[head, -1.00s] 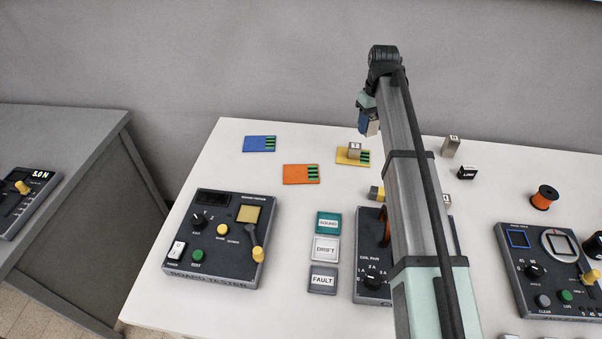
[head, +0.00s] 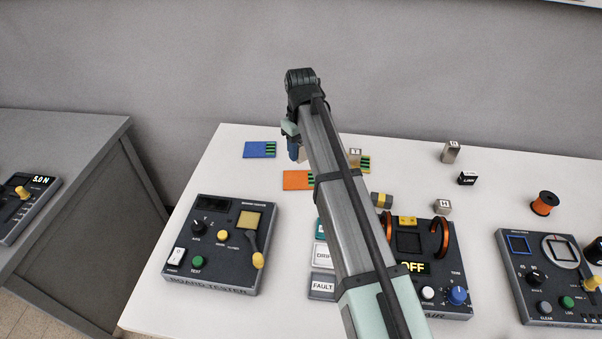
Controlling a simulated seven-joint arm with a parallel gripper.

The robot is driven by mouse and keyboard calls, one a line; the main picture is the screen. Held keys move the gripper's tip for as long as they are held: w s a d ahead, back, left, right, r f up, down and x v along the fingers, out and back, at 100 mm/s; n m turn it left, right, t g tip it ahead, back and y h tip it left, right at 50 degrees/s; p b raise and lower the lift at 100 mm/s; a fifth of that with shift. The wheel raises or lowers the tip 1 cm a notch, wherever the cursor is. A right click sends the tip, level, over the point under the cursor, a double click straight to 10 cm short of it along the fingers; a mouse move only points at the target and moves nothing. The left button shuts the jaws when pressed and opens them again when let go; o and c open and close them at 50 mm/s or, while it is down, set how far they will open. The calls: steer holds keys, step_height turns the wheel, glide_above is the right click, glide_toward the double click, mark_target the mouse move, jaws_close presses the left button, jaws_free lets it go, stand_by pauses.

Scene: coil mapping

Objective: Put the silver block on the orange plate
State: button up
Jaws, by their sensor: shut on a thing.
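The orange plate (head: 298,180) lies flat near the back of the white table, with green strips on its right end, partly hidden by my arm. My gripper (head: 296,153) is just above and behind this plate in the head view, pointing down. It is shut on a small greyish block, the silver block (head: 303,156), of which only a sliver shows beside the fingers. The block appears to be above the plate; whether it touches cannot be told.
A blue plate (head: 259,150) lies to the left, and a yellow plate (head: 366,163) with a block on it lies to the right. Other metal blocks (head: 451,152) stand further right. A board tester (head: 222,243) and a coil device (head: 440,270) stand in front.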

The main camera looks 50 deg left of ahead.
mark_target(301, 142)
steer(key=shift+f, duration=4.25)
steer(key=shift+f, duration=0.1)
steer(key=o, duration=1.2)
step_height(301, 142, up, 12)
steer(key=shift+r, duration=0.15)
